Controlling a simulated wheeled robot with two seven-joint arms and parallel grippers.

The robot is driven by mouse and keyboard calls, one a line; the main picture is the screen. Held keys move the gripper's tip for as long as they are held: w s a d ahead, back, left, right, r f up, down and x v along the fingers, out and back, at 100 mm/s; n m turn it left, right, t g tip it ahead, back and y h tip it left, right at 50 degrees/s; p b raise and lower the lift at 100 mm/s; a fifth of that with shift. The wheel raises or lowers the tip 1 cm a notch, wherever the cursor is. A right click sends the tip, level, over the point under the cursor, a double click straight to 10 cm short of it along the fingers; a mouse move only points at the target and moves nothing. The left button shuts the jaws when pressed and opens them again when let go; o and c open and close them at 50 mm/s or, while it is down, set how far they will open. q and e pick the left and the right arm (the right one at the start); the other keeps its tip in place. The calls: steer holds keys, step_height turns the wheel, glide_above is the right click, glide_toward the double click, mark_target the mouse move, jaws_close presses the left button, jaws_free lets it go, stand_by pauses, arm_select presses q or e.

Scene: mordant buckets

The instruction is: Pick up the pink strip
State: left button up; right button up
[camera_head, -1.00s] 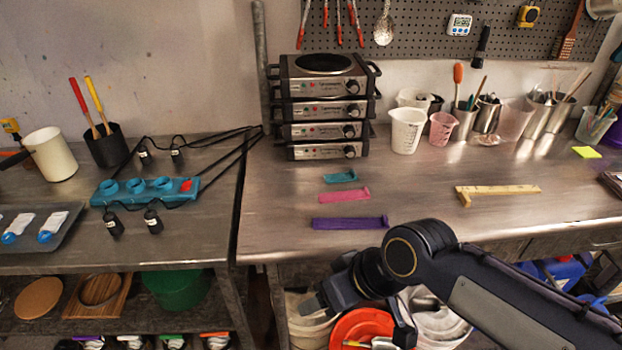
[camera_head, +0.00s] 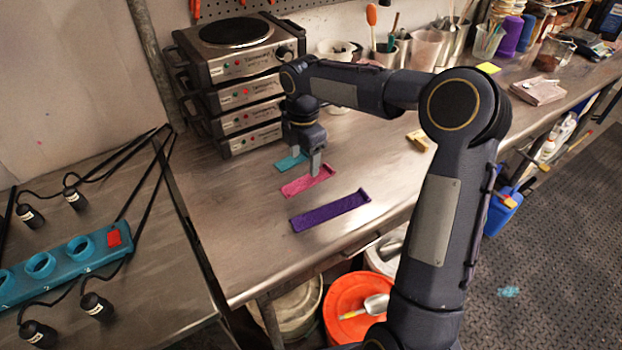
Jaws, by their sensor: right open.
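The pink strip (camera_head: 296,187) lies flat on the steel bench, between a teal strip (camera_head: 287,163) and a purple strip (camera_head: 331,210). My right gripper (camera_head: 306,167) points down over the strips with its jaws open. I cannot tell whether a finger touches the strip. My left gripper is not in view.
A stack of hot plates (camera_head: 237,85) stands behind the strips. A teal power strip (camera_head: 65,262) lies on the left bench. A wooden piece (camera_head: 418,140) lies behind my right arm. An orange bucket (camera_head: 352,300) is below the bench edge.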

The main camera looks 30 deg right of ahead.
mark_target(304, 182)
step_height(304, 182, down, 6)
steer(key=shift+s+a+r, duration=0.1)
steer(key=c, duration=1.1)
steer(key=shift+o, duration=0.2)
